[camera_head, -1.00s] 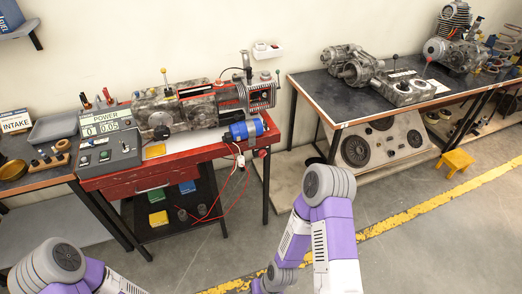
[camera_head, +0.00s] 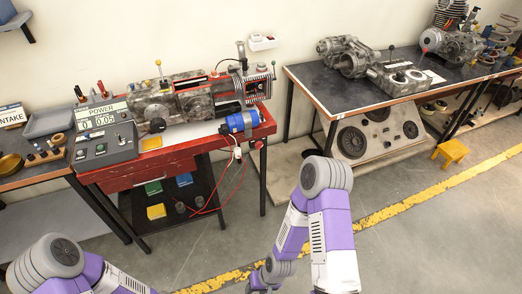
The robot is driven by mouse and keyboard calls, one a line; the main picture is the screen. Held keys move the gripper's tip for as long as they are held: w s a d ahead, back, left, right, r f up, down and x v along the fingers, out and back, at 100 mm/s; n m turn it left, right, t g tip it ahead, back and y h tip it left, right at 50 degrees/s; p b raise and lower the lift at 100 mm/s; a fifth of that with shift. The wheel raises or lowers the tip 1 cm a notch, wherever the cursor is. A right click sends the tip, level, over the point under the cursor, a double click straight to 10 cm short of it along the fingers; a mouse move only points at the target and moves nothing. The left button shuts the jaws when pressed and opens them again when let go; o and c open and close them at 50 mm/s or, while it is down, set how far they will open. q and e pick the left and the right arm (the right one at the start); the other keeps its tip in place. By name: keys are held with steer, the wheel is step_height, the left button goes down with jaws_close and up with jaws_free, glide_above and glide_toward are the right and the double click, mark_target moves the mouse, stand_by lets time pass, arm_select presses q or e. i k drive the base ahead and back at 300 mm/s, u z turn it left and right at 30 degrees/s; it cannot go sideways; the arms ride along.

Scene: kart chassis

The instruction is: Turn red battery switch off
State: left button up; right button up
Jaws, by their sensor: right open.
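No part is clearly readable as the red battery switch; it is too small to tell. A small red piece (camera_head: 258,144) sits at the red bench's right edge, just below a blue cylinder (camera_head: 240,122) with wires hanging from it. A red-handled part (camera_head: 102,88) stands at the back left of the bench, behind the grey power box (camera_head: 104,142). My right gripper (camera_head: 260,287) shows only in part at the bottom edge, low in front of the bench and apart from everything on it. It is open. My left gripper is out of view; only my left arm shows.
The red bench (camera_head: 170,160) carries a grey engine assembly (camera_head: 180,100). A second table (camera_head: 330,96) with metal parts stands at the right, with a yellow stool (camera_head: 451,151) near it. The floor in front is clear, crossed by a yellow line (camera_head: 400,212).

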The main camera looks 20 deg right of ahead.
mark_target(259, 145)
steer(key=z, duration=0.1)
steer(key=k, duration=0.35)
steer(key=u, duration=0.4)
steer(key=i, duration=1.25)
steer(key=z, duration=0.45)
